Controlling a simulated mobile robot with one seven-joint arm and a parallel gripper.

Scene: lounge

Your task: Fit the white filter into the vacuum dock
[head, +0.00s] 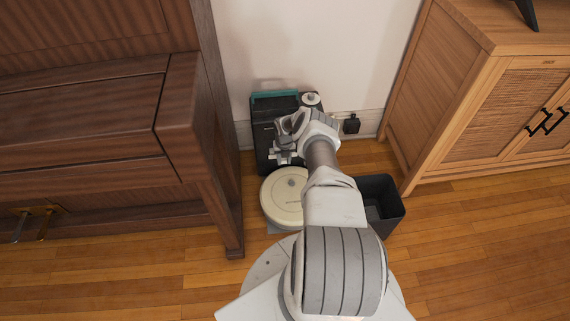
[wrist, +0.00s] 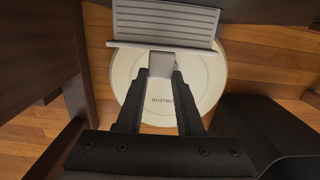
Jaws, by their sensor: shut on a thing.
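The white filter (wrist: 165,22) is a ribbed, pale grey-white panel with a small block-like tab. My gripper (wrist: 162,75) is shut on that tab in the wrist view, with the panel beyond the fingertips. In the head view my gripper (head: 284,153) is in front of the dark vacuum dock (head: 263,131), which stands against the wall and has a teal strip on top. My arm hides part of the dock. Whether the filter touches the dock cannot be told.
A round cream robot vacuum (head: 280,207) lies on the floor before the dock; it also shows below the filter in the wrist view (wrist: 205,88). A dark open bin (head: 389,216) stands right of my arm. A brown piano (head: 190,110) is left, a wooden cabinet (head: 440,95) right.

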